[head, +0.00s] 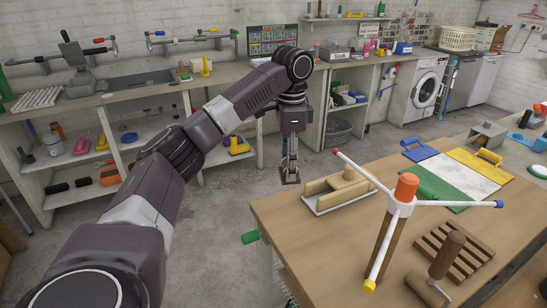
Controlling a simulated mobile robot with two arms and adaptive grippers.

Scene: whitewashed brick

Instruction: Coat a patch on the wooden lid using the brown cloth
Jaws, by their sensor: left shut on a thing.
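My left gripper (290,174) points down in the gap between the left shelving and the work table, just off the table's left edge. It is shut on a small brown thing, seemingly the brown cloth, of which little shows. No wooden lid is plain to see. A dark slatted wooden piece (470,250) lies further right. I cannot tell if either is the lid. My right gripper is out of view.
On the wooden table (320,240) a post with an orange top and coloured-tipped arms (400,200) stands upright. A green, white and yellow mat (465,175) lies behind. Shelving lines the back wall; the grey floor between is clear.

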